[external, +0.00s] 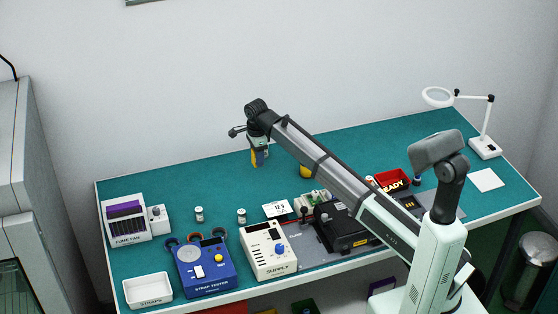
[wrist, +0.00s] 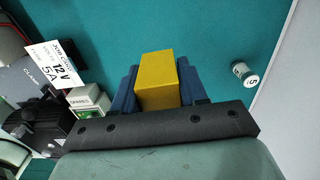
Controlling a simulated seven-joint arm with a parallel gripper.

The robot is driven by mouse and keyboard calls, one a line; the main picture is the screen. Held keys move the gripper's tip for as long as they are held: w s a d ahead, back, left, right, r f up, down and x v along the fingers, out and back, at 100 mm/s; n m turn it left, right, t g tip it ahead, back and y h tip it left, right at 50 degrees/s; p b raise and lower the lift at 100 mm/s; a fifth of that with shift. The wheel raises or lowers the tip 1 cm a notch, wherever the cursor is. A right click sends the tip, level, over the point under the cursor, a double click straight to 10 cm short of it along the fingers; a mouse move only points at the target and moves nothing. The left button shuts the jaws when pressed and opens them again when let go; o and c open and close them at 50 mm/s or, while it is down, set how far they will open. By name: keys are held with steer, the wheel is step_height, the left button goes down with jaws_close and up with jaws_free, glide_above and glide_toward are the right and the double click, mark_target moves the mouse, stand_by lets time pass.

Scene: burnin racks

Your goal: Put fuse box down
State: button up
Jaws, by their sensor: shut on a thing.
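My gripper (external: 259,158) hangs over the back middle of the teal bench, pointing down. It is shut on a yellow block, the fuse box (external: 253,157). In the wrist view the fuse box (wrist: 157,80) sits between my two dark blue fingers (wrist: 157,90), with teal bench surface around it in the picture. Its underside is hidden, and I cannot tell how far it is above the bench (external: 350,149).
The bench near my gripper looks clear. Small white jars (external: 241,215) stand nearer the front, and one jar (wrist: 243,73) shows in the wrist view. A 12 V card (external: 278,209), a supply unit (external: 268,250), a black box (external: 342,228) and a red READY bin (external: 393,180) stand forward and right.

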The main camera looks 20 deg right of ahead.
steer(key=shift+f+m, duration=0.3)
steer(key=shift+f, duration=4.7)
steer(key=shift+f, duration=0.1)
steer(key=o, duration=1.1)
steer(key=shift+c, duration=0.2)
step_height(320, 180, up, 12)
steer(key=shift+r, duration=0.1)
